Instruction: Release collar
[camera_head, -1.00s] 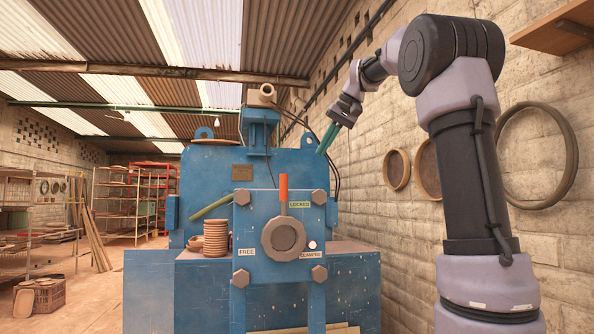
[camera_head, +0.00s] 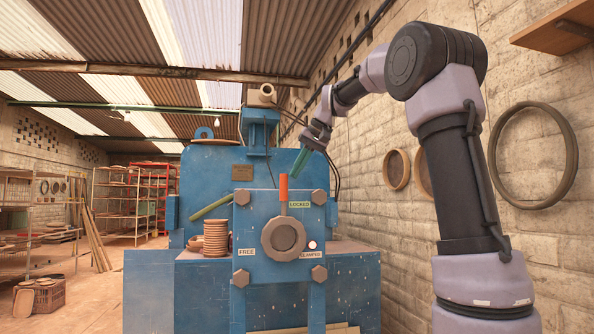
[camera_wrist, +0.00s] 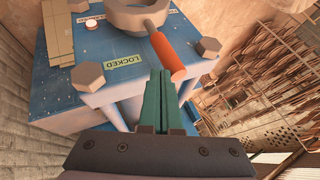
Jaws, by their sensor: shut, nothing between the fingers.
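The collar (camera_head: 284,237) is a round brown-grey ring on the front of the blue press plate. Its lever has an orange grip (camera_head: 283,188) that points straight up, beside the LOCKED label (camera_head: 299,204). The FREE label (camera_head: 246,252) is left of the collar and the CLAMPED label (camera_head: 311,254) is right of it. My gripper (camera_head: 301,163) has green fingers, shut and empty, above and slightly right of the orange grip. In the wrist view the fingertips (camera_wrist: 160,76) appear close to the orange grip (camera_wrist: 168,56), with the collar (camera_wrist: 134,14) beyond. Contact cannot be told.
Hex bolts (camera_head: 320,197) stick out at the plate's corners. A white round button (camera_head: 312,245) is right of the collar. A stack of brown discs (camera_head: 215,238) stands on the press ledge at left. The brick wall (camera_head: 405,240) runs along the right.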

